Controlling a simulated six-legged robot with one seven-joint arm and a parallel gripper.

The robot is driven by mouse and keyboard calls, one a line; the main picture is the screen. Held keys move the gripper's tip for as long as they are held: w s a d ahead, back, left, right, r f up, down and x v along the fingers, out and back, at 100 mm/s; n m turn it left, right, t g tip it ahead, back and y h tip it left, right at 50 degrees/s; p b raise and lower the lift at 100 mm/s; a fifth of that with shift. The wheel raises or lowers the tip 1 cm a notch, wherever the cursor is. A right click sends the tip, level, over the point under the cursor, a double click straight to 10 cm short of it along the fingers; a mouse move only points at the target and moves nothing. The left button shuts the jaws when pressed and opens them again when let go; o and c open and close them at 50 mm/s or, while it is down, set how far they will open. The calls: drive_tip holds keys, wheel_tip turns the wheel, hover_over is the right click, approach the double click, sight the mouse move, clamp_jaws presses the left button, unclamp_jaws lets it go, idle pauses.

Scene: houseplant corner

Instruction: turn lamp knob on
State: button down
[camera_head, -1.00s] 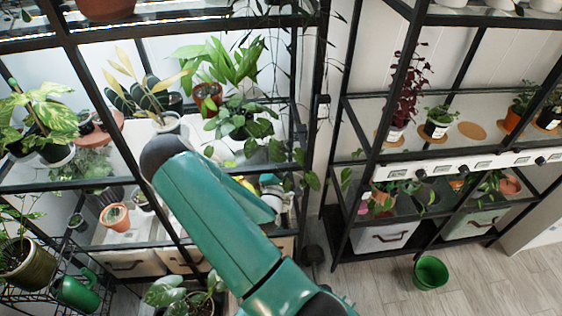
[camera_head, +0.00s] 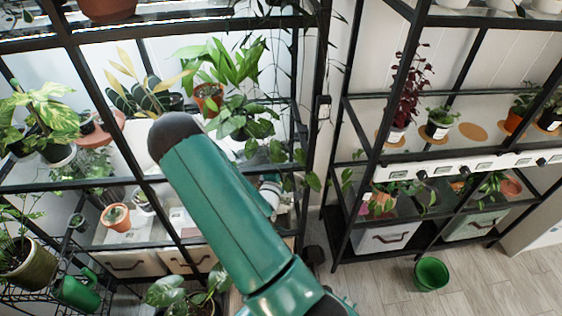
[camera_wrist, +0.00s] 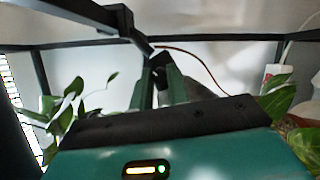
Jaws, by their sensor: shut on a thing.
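My gripper (camera_wrist: 159,75) shows in the wrist view with its two green fingers close together. A small dark piece (camera_wrist: 158,61), seemingly the lamp knob, sits between the fingertips, and they are shut on it. It lies close to the end of a black bar that slants in from the upper left; I cannot tell whether they are joined. Its marking and turn angle cannot be read. In the head view my green arm hides the gripper and the held piece. No lit lamp can be made out for sure.
Potted plants crowd the black-framed left shelf (camera_head: 70,186) around my arm. Leaves (camera_wrist: 70,105) flank the gripper in the wrist view. The right shelf has a white strip (camera_head: 460,165) with black knobs. A green pot (camera_head: 430,273) stands on clear wooden floor.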

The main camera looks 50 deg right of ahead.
drive_tip(key=c, duration=1.4)
unclamp_jaws()
drive_tip(key=shift+o, duration=0.2)
drive_tip(key=v, duration=1.3)
drive_tip(key=shift+s+a, duration=0.2)
drive_tip(key=shift+a, duration=0.15)
drive_tip(key=shift+a, duration=0.1)
